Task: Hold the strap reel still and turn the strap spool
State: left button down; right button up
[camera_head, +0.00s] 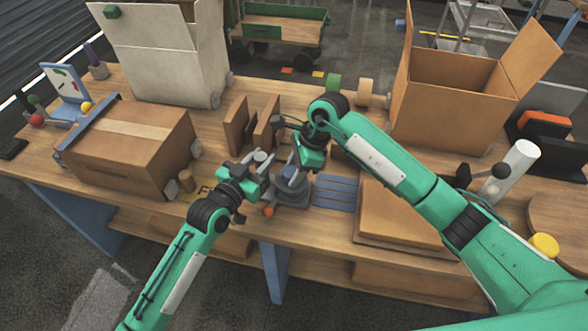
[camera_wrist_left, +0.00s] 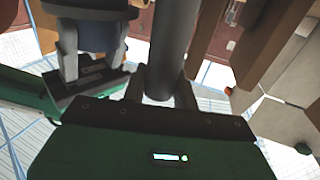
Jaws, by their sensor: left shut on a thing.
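The grey strap reel (camera_head: 292,192) stands near the table's front edge, with an orange knob at its front left. My left gripper (camera_head: 262,162) is at its upper left, shut on a dark grey upright post (camera_wrist_left: 172,45), which stands between its fingers in the left wrist view. My right gripper (camera_head: 292,170) reaches down over the reel from the upper right. In the left wrist view my right gripper (camera_wrist_left: 90,50) has its fingers on both sides of a blue-grey round part, seemingly the strap spool (camera_wrist_left: 97,36), with no gap visible. The grippers hide much of the reel's top.
A taped carton (camera_head: 130,145) lies left of the grippers. Upright brown boards (camera_head: 237,125) stand behind. Blue slats (camera_head: 335,192) and a flat carton (camera_head: 392,215) lie to the right. An open box (camera_head: 445,105) stands at the back right.

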jog(key=c, duration=0.4)
jog(key=m+t, duration=0.1)
jog(key=m, duration=0.2)
jog(key=m+t, duration=0.1)
jog(key=m, duration=0.2)
jog(key=shift+s+h, duration=0.2)
jog(key=shift+h, duration=0.1)
jog(key=m+t+h, duration=0.1)
jog(key=m, duration=0.2)
jog(key=m+t, duration=0.1)
jog(key=m, duration=0.2)
jog(key=shift+s+a+m+h, duration=0.1)
jog(key=shift+a+m+h, duration=0.05)
jog(key=shift+m+h, duration=0.2)
jog(key=m+h, duration=0.1)
jog(key=m, duration=0.2)
jog(key=m+t+h, duration=0.1)
jog(key=m, duration=0.2)
jog(key=shift+a+m, duration=0.2)
jog(key=shift+m, duration=0.05)
jog(key=m+h, duration=0.1)
jog(key=m, duration=0.2)
jog(key=m+h, duration=0.1)
jog(key=m, duration=0.2)
jog(key=shift+g+h, duration=0.3)
jog(key=shift+h, duration=0.05)
